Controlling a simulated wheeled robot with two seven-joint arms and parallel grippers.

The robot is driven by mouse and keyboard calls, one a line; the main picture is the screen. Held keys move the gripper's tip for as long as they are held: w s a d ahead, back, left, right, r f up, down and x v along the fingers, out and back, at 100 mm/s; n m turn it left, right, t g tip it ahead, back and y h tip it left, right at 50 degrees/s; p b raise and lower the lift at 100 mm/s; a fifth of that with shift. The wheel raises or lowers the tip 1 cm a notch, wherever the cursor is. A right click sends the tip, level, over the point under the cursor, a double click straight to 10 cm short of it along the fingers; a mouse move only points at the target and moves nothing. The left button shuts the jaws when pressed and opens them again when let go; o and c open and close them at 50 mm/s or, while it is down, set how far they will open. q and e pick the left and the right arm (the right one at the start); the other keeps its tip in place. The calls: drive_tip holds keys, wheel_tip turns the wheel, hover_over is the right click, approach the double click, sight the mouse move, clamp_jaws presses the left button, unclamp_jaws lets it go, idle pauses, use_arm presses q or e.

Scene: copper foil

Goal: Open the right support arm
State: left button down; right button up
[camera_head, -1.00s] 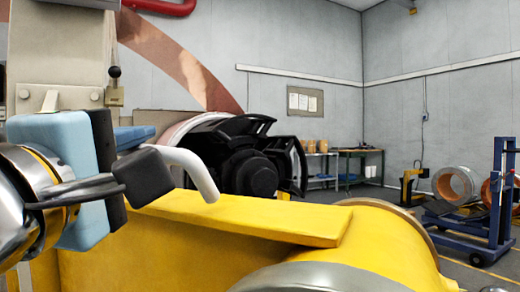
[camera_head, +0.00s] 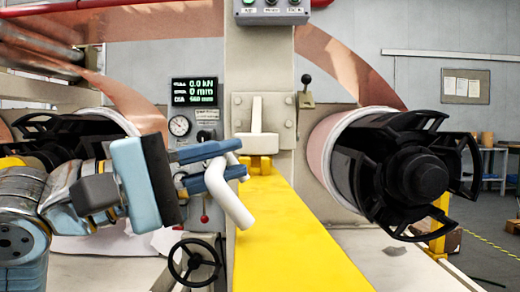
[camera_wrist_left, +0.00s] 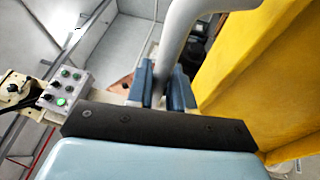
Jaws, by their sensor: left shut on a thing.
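The yellow support arm (camera_head: 290,235) runs from the bottom of the head view back to the beige column. A pale bent handle (camera_head: 236,207) stands along its left side. My left gripper (camera_head: 226,165) comes in from the left with its blue fingers closed around the upper part of the handle. In the left wrist view the fingers (camera_wrist_left: 161,88) sit on both sides of the grey handle (camera_wrist_left: 182,35), and the yellow arm (camera_wrist_left: 255,60) lies to the right. My right gripper is in neither view.
A black expanding mandrel (camera_head: 415,178) with a copper coil (camera_head: 335,150) is right of the column (camera_head: 258,60). A black handwheel (camera_head: 194,262) and a gauge panel (camera_head: 194,91) are left of it. A button box (camera_head: 271,12) is above. Open floor lies at the far right.

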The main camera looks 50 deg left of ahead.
use_arm(q)
drive_tip(key=s+a+m+g+h+p, duration=0.1)
drive_tip(key=s+a+m+h, duration=0.1)
drive_tip(key=s+a+h, duration=0.1)
drive_tip(key=shift+s+a+r+p, duration=0.4)
drive_tip(key=shift+s+a, duration=0.35)
drive_tip(key=shift+a, duration=0.4)
drive_tip(key=shift+w+d+h, duration=0.1)
drive_tip(key=shift+d+h, duration=0.05)
drive_tip(key=shift+h, duration=0.25)
drive_tip(key=c, duration=1.1)
unclamp_jaws()
drive_tip(key=shift+d, duration=0.1)
drive_tip(key=shift+f, duration=0.15)
drive_tip(key=v, duration=1.3)
drive_tip(key=shift+s, duration=0.35)
